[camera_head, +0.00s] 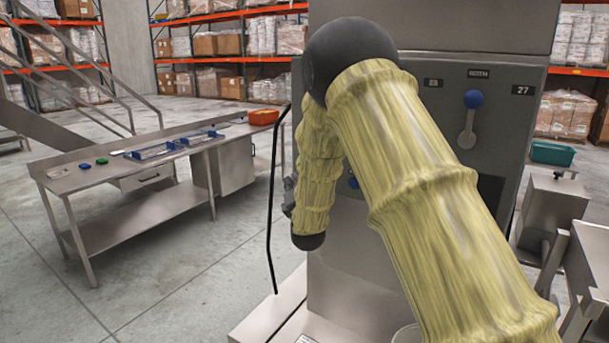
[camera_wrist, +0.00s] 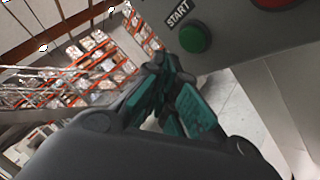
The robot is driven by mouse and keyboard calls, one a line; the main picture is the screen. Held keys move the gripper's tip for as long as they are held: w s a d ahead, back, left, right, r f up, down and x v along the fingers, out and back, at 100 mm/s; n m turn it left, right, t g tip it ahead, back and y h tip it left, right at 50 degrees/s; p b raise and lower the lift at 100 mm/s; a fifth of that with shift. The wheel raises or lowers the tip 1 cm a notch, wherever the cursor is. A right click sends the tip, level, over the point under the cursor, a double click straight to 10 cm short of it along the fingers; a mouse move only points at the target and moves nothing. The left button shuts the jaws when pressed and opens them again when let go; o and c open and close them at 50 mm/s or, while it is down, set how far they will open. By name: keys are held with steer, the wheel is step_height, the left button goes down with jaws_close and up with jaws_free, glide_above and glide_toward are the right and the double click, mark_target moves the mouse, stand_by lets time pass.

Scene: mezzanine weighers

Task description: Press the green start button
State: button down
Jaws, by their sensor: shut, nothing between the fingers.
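The green start button (camera_wrist: 193,39) shows in the wrist view, on a grey panel beside a black label reading START (camera_wrist: 178,13). My gripper (camera_wrist: 160,62) is shut and empty, its teal-padded fingers together. In that picture the fingertips lie just below and left of the button; I cannot tell how wide the gap is. In the head view my yellow-sleeved arm covers part of the grey machine (camera_head: 500,80), and the start button is hidden there. My gripper (camera_head: 287,195) shows only partly at the machine's left side.
A red button (camera_wrist: 272,3) is partly in view on the same panel. The machine's front has a blue-knobbed lever (camera_head: 468,120). A black cable or rod (camera_head: 271,215) hangs at its left. A steel table (camera_head: 125,205) with blue trays and an orange bin (camera_head: 263,117) stands left; floor between is clear.

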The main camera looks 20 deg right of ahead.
steer(key=s+a, duration=0.2)
steer(key=shift+a, duration=0.35)
stand_by(0.6)
